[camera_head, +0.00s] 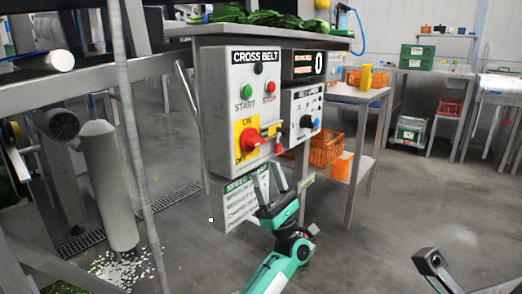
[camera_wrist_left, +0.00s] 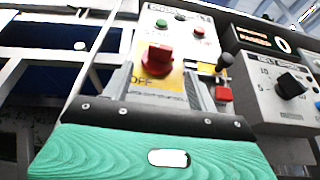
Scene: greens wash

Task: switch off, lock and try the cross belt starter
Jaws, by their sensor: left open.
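The cross belt starter (camera_head: 222,85) is a grey panel with a green START button (camera_head: 246,91), a red STOP button (camera_head: 270,87) and a red rotary switch (camera_head: 250,139) on a yellow ON/OFF plate. I cannot tell which way the switch points. A small metal piece (camera_head: 270,130) sits right of the switch, with a small red item (camera_head: 278,148) below; the red item also shows in the left wrist view (camera_wrist_left: 223,93). My left gripper (camera_head: 268,192) is below the panel, open and empty. In the left wrist view its fingers (camera_wrist_left: 160,82) point toward the red switch (camera_wrist_left: 157,60).
A belt speed box (camera_head: 302,108) with a black knob adjoins the starter on the right. A table of greens (camera_head: 260,18) is above. A grey post (camera_head: 133,120) stands left. A side table (camera_head: 355,95) with orange crates (camera_head: 325,148) is behind.

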